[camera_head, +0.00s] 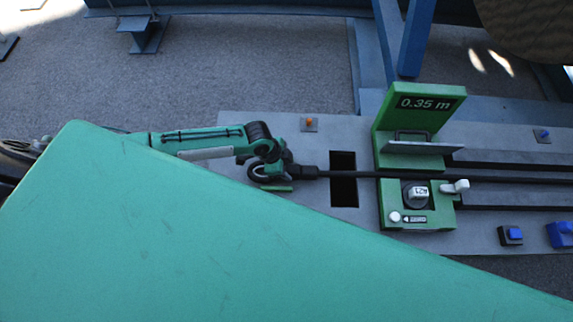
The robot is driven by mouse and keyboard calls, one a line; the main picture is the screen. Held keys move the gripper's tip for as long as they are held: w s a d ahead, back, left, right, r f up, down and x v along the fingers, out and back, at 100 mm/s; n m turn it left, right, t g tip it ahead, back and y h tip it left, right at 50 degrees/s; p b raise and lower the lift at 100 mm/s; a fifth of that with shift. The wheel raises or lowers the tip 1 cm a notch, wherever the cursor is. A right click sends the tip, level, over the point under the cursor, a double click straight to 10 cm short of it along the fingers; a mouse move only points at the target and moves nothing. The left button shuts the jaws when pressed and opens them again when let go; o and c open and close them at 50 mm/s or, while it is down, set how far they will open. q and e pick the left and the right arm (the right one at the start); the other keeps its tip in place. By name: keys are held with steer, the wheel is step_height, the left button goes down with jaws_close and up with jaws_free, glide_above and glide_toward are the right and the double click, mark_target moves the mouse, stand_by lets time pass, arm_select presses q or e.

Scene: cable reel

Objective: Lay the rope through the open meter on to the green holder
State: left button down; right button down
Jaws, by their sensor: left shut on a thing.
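The black rope (345,174) runs straight across the middle right. Its thicker left end is at my left gripper (290,172), which is shut on it. The rope passes over a dark rectangular opening and through the green meter (420,216). The meter's lid (393,118) stands raised and reads 0.35 m. The rope lies between the lid and the meter's lower part, which has a dark dial and a white handle. A small green strip (276,188) shows just below my left gripper; I cannot tell whether it is the green holder. My right gripper is not in view.
The grey bench (230,124) has an orange button (309,123) at the back and blue buttons (511,235) at the right. Blue steel beams (416,40) rise behind the meter. A large brown round thing (530,28) is at the top right. The near left is hidden.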

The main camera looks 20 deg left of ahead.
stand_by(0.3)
arm_select(q)
steer(key=c, duration=0.8)
jaws_free()
steer(key=shift+c, duration=0.2)
steer(key=shift+s+f, duration=0.1)
steer(key=shift+a+r, duration=0.25)
steer(key=shift+r, duration=0.15)
steer(key=b+v, duration=0.3)
steer(key=v, duration=1)
